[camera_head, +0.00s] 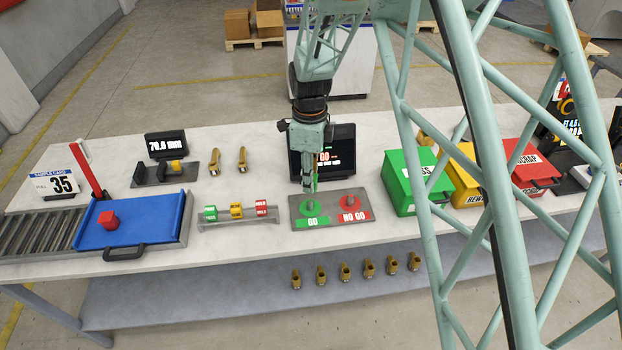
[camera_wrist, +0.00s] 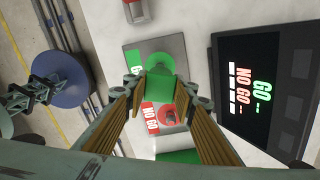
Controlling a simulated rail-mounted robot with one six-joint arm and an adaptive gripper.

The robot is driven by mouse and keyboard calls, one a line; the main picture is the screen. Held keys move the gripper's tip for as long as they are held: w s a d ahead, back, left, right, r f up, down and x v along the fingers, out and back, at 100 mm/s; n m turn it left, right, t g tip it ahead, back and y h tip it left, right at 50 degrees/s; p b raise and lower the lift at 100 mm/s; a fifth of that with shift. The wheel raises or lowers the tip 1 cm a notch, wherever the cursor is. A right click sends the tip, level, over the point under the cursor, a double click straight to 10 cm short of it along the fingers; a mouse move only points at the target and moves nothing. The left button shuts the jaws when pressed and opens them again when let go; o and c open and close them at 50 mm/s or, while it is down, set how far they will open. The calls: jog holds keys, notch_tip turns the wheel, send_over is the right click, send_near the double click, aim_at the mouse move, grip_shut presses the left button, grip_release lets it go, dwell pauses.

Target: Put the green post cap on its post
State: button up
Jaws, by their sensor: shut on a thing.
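My gripper (camera_head: 313,180) is shut on the green post cap, which shows between the fingertips in the wrist view (camera_wrist: 160,86) and as a narrow green strip in the head view (camera_head: 315,183). It is over the grey fixture plate (camera_head: 333,197), above the green GO disc (camera_head: 312,209) with its short post. In the wrist view the cap covers part of the green disc (camera_wrist: 157,60), and the post is hidden there. I cannot tell the exact gap between cap and post. The red NO GO disc (camera_head: 350,203) with its post is to the right.
A display (camera_head: 340,150) stands close behind the plate. Green (camera_head: 405,185), yellow (camera_head: 460,190) and red (camera_head: 530,165) bins are to the right. A small rack (camera_head: 240,222) with colored blocks and a blue tray (camera_head: 140,235) with a red block are to the left.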

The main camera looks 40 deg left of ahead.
jog(key=shift+f, duration=0.25)
jog(key=b, duration=0.2)
send_over(310, 201)
jog(key=shift+w+f, duration=0.1)
jog(key=shift+f, duration=2.15)
jog(key=shift+a, duration=0.1)
dwell(0.7)
jog(key=shift+f+b, duration=1.4)
jog(key=shift+f, duration=0.55)
dwell(2.5)
